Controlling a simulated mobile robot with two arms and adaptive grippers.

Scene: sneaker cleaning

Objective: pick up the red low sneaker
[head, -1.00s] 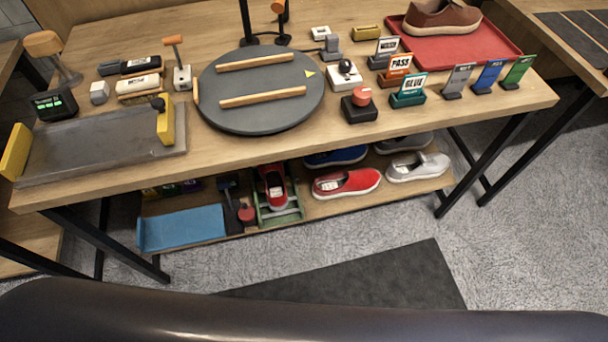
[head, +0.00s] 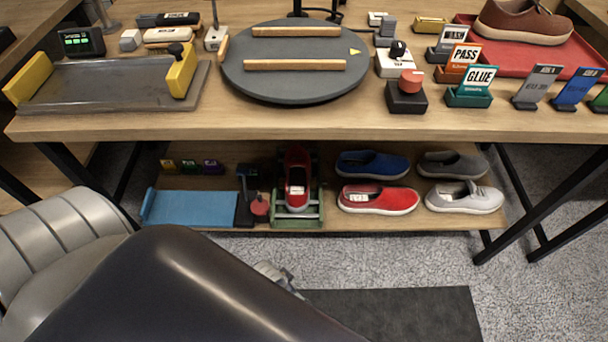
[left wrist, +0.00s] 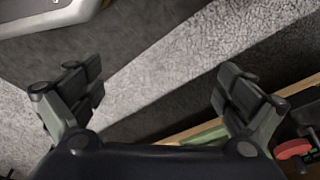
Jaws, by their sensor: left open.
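The red low sneaker (head: 380,199) lies on the lower shelf with a white sole, beside a grey-white sneaker and in front of a blue one. Another red shoe (head: 297,182) sits in a green frame to its left. My left gripper is open and empty in the left wrist view (left wrist: 160,88), over the floor by the shelf's front edge. The red low sneaker does not show there. In the head view my dark arm hides most of this gripper. My right gripper is not in view.
The lower shelf (head: 340,223) also holds a blue sneaker (head: 372,164), a dark grey one (head: 452,164), a grey-white one (head: 464,197), a blue tray (head: 190,207) and a red knob (head: 260,205). The tabletop (head: 290,125) overhangs the shelf. The floor in front has a dark mat (head: 400,312).

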